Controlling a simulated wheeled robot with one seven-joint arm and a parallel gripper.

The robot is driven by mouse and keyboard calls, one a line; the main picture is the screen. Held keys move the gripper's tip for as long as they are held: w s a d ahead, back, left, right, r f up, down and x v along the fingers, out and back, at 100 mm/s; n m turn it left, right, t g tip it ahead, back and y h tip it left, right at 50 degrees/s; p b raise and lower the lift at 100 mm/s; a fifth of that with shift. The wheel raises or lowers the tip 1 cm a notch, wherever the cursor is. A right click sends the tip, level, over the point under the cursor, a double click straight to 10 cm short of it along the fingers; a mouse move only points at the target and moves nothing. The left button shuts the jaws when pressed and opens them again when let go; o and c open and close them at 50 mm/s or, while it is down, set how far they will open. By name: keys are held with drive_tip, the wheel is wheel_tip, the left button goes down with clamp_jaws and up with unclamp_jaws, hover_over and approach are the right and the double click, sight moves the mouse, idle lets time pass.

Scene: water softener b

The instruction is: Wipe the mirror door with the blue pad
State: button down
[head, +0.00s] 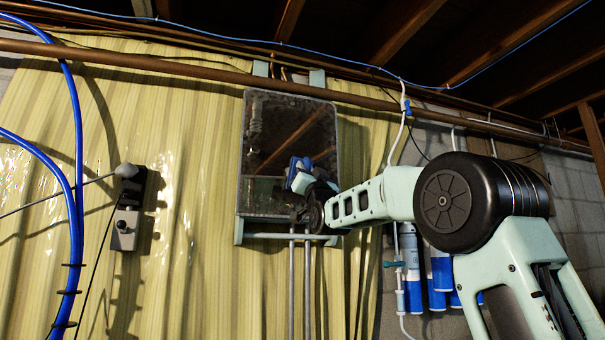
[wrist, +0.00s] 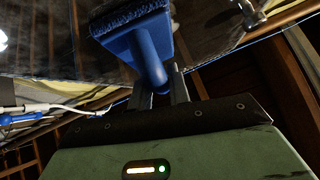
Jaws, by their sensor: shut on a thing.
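The mirror door (head: 270,125) is a dark, grimy reflective panel in a grey frame, upright on the wall in the middle of the head view. It reflects the wooden joists. My gripper (head: 303,184) is in front of its lower right part. In the wrist view my gripper (wrist: 162,90) is shut on the handle of the blue pad (wrist: 132,28). The pad has a flat, wide head with a dark fuzzy edge. It also shows small in the head view (head: 297,168), near the glass. I cannot tell whether the pad touches the mirror.
Pipes (head: 292,280) run down below the mirror, and a pale bar (head: 265,236) crosses under it. Blue and white filter cartridges (head: 412,275) hang at the right below my arm. A grey switch box (head: 125,225) and blue hoses (head: 75,200) are at the left.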

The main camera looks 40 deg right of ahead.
sight(291, 171)
drive_tip(key=shift+a, duration=0.1)
drive_tip(key=shift+w+a+f+b, duration=0.1)
drive_tip(key=shift+w+a, duration=0.15)
drive_tip(key=shift+a, duration=0.35)
drive_tip(key=shift+w+a+b, duration=0.15)
drive_tip(key=shift+w+a, duration=0.15)
drive_tip(key=shift+a, duration=0.3)
drive_tip(key=shift+w+a+f+b, duration=0.1)
drive_tip(key=shift+w+a, duration=0.15)
drive_tip(key=shift+a, duration=0.35)
drive_tip(key=shift+s+a+f+b, duration=0.15)
drive_tip(key=shift+s+b, duration=0.2)
drive_tip(key=shift+b, duration=0.15)
drive_tip(key=shift+s+a+f+b, duration=0.15)
drive_tip(key=shift+s+b, duration=0.15)
drive_tip(key=shift+b, duration=0.2)
drive_tip(key=s+b, duration=0.2)
drive_tip(key=s, duration=0.1)
drive_tip(key=s+a+r+b, duration=0.1)
drive_tip(key=shift+s, duration=0.25)
drive_tip(key=shift+s, duration=0.1)
